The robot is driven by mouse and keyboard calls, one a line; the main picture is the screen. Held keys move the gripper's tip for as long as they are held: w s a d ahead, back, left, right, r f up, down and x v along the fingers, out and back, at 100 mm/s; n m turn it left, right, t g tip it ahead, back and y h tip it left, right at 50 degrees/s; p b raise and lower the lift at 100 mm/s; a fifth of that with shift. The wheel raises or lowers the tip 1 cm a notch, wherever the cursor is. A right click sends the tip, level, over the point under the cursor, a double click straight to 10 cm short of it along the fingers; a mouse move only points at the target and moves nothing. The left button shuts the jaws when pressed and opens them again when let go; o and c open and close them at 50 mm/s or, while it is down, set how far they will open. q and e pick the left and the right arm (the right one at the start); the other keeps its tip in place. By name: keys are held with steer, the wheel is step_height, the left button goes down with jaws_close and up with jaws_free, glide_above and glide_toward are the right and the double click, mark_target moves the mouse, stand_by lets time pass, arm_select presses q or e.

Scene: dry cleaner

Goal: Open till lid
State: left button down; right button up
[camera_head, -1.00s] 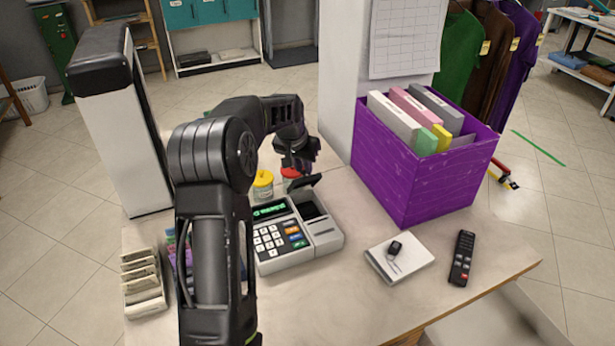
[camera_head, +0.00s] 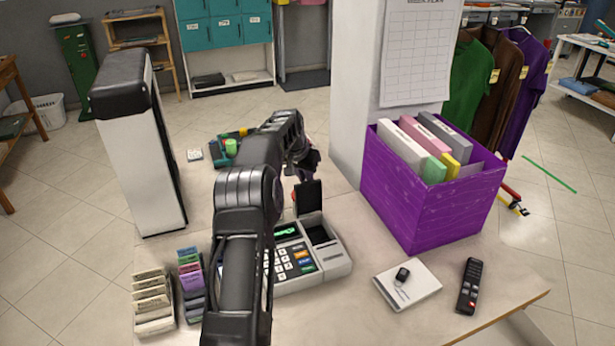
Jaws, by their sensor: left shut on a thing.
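The till (camera_head: 335,264) is a grey cash register with a keypad and a green display, standing on the counter. Its small dark till lid (camera_head: 309,198) stands about upright at the back of an open dark compartment (camera_head: 319,235) on the till's right side. My left gripper (camera_head: 304,172) is at the lid's top edge, shut on the lid; its fingertips are small and dark, so the exact contact is hard to see. My left arm covers the till's left part. My right gripper is not in view.
A purple box (camera_head: 415,205) of folders stands right of the till. A white pad (camera_head: 412,288) with a key fob and a black remote (camera_head: 469,286) lie at the front right. Card holders (camera_head: 153,304) stand at the left. Bare counter (camera_head: 350,315) lies in front.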

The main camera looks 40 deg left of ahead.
arm_select(q)
steer(key=shift+s+a+f, duration=0.55)
steer(key=shift+a+f, duration=0.2)
steer(key=shift+a, duration=0.1)
steer(key=c, duration=1.8)
jaws_free()
steer(key=shift+o, duration=1.4)
steer(key=shift+s+a+f, duration=0.1)
steer(key=shift+a+f, duration=0.1)
steer(key=shift+a, duration=0.1)
steer(key=shift+o, duration=0.9)
steer(key=shift+d, duration=0.1)
steer(key=shift+r+b, duration=0.4)
steer(key=shift+r, duration=0.1)
steer(key=w+b+v, duration=0.1)
steer(key=v, duration=0.7)
steer(key=shift+r+b, duration=0.25)
steer(key=shift+b, duration=0.1)
steer(key=shift+d, duration=0.15)
